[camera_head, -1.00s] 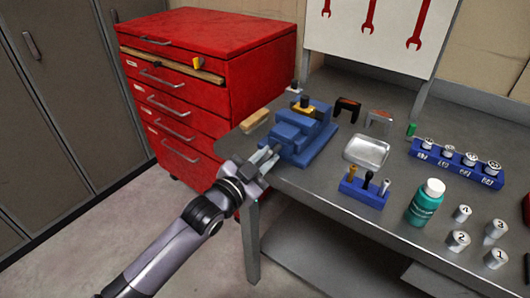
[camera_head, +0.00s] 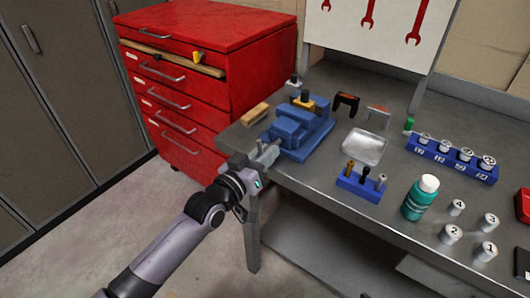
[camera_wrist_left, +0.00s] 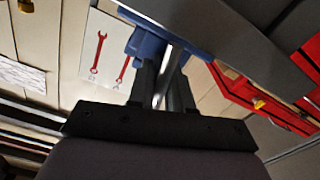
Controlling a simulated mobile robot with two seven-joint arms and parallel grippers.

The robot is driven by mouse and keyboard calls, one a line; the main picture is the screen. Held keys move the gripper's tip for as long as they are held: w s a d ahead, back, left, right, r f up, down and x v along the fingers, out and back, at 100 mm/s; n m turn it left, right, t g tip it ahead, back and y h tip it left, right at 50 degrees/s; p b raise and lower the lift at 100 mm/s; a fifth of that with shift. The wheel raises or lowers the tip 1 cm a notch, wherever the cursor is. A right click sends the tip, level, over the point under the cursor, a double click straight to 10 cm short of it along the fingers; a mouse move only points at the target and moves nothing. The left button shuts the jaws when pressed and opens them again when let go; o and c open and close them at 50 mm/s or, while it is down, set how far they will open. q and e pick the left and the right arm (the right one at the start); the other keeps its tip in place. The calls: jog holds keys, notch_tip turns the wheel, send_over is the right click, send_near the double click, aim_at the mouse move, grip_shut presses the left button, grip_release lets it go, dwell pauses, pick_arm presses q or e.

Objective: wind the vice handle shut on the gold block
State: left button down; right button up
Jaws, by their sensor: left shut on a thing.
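The blue vice (camera_head: 296,136) stands on the near left corner of the grey bench. The gold block (camera_head: 304,103) sits at the vice's upper end, near its jaw; whether both jaws touch it I cannot tell. My left gripper (camera_head: 266,154) is at the vice's front end, shut on the vice handle. In the left wrist view the metal handle (camera_wrist_left: 165,82) shows between the two dark fingers (camera_wrist_left: 164,92), with part of the blue vice (camera_wrist_left: 150,42) beyond. The fingers hide much of the handle in the head view. My right gripper is not in view.
A red drawer cabinet (camera_head: 205,60) stands left of the bench. On the bench (camera_head: 330,205), right of the vice, are a metal tray (camera_head: 362,148), a blue tool holder (camera_head: 358,187), a teal bottle (camera_head: 420,200) and several numbered cylinders. A wooden block (camera_head: 255,114) lies behind the gripper.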

pick_arm(q)
jog(key=shift+n, duration=0.3)
jog(key=c, duration=1.1)
grip_release()
jog(key=shift+o, duration=0.2)
jog(key=v, duration=0.7)
jog(key=shift+s, duration=0.1)
